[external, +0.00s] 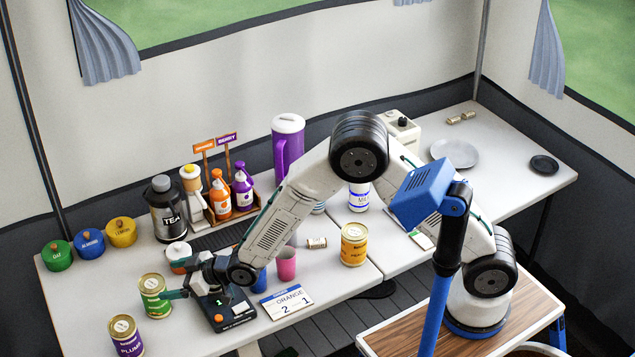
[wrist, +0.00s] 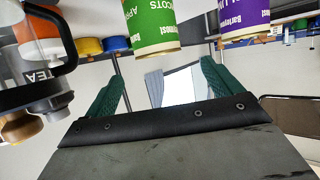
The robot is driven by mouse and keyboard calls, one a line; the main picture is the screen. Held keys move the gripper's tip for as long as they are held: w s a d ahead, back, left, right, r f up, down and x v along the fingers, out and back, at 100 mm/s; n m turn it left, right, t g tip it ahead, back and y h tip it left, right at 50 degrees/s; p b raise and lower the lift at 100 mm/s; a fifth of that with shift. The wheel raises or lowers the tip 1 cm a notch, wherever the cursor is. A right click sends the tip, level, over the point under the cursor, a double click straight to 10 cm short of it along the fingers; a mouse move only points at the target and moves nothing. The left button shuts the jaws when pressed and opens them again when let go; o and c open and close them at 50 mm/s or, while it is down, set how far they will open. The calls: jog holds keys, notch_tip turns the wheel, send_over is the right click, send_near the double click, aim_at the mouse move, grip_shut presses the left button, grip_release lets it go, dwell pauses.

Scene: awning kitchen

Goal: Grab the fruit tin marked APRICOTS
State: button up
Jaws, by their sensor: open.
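The green fruit tin (external: 154,297) stands upright near the table's front left. In the wrist view, where things appear upside down, the green tin (wrist: 153,32) shows part of the word APRICOTS. My gripper (external: 178,280) is low over the table, just right of the green tin, and points at it. Its teal fingers are apart and empty in the wrist view (wrist: 162,72). The tin lies beyond the fingertips, roughly in line with the gap. In the external view I cannot tell exactly how far the fingertips are from the tin.
A purple PLUMS tin (external: 125,337) stands close to the green tin, towards the front edge. A yellow tin (external: 355,246) stands farther right. A black scale (external: 229,314) lies under my wrist. A tea press (external: 166,208) and small coloured pots (external: 90,242) stand behind.

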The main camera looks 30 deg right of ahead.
aim_at(158, 284)
jog(key=shift+f, duration=0.5)
jog(key=shift+w+a+f, duration=0.15)
jog(key=shift+w+a, duration=0.05)
jog(key=shift+a, duration=0.05)
jog(key=x, duration=0.7)
jog(key=shift+w, duration=0.15)
jog(key=shift+c, duration=0.3)
jog(key=c, duration=1.3)
